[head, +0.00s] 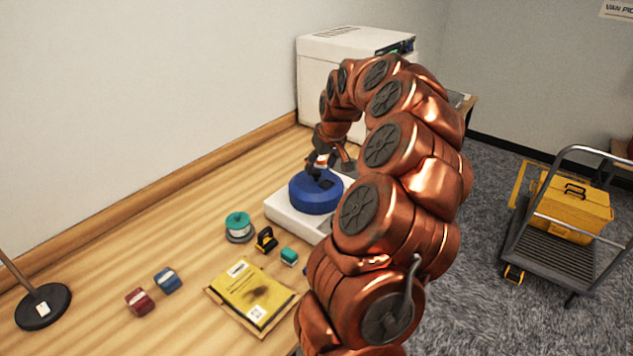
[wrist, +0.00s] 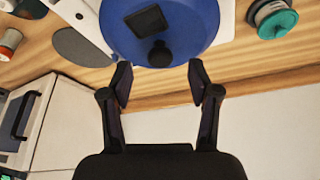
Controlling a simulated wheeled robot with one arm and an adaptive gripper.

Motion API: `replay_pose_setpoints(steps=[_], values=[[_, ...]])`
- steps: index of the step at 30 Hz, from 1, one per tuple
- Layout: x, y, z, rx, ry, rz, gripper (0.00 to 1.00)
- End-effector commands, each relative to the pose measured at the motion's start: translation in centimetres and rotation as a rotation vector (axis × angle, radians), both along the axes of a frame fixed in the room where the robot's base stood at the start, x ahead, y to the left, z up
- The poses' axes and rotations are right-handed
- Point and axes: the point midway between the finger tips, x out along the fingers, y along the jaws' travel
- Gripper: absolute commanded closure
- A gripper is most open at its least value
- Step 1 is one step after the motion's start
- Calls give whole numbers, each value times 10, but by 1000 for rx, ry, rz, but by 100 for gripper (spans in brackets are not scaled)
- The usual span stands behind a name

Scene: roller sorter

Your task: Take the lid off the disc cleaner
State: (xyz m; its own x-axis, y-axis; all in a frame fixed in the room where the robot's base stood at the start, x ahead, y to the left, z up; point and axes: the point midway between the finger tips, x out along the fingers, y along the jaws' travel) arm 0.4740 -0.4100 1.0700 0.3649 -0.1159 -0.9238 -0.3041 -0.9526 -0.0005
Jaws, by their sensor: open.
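The disc cleaner has a white base (head: 285,212) and stands on the wooden table. Its round blue lid (head: 316,197) sits on the base. In the wrist view the lid (wrist: 190,25) fills the top middle, with a dark square patch and a small black knob (wrist: 159,55). My gripper (head: 322,168) is over the lid in the head view. In the wrist view my gripper (wrist: 160,70) is open, its fingers apart and empty, with the knob just beyond the gap between the fingertips. I cannot tell whether a finger touches the lid.
A white machine (head: 345,65) stands behind. Teal spool (head: 239,226), black-and-yellow item (head: 265,239), teal block (head: 289,256), yellow envelope (head: 250,294), red block (head: 139,301) and blue block (head: 167,280) lie in front. A dark round stand base (head: 43,307) is at left. A cart (head: 555,235) carries a yellow case (head: 572,207).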

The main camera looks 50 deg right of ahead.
Motion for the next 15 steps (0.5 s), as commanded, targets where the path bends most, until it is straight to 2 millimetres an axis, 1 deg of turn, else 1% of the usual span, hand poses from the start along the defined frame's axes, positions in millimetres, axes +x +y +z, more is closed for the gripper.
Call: replay_pose_setpoints(steps=[8,11,12,15], values=[[12,-4,-13,0,2,1,39],[17,-5,-22,1,4,2,39],[19,-6,-28,1,5,3,39],[23,-7,-39,1,3,3,39]])
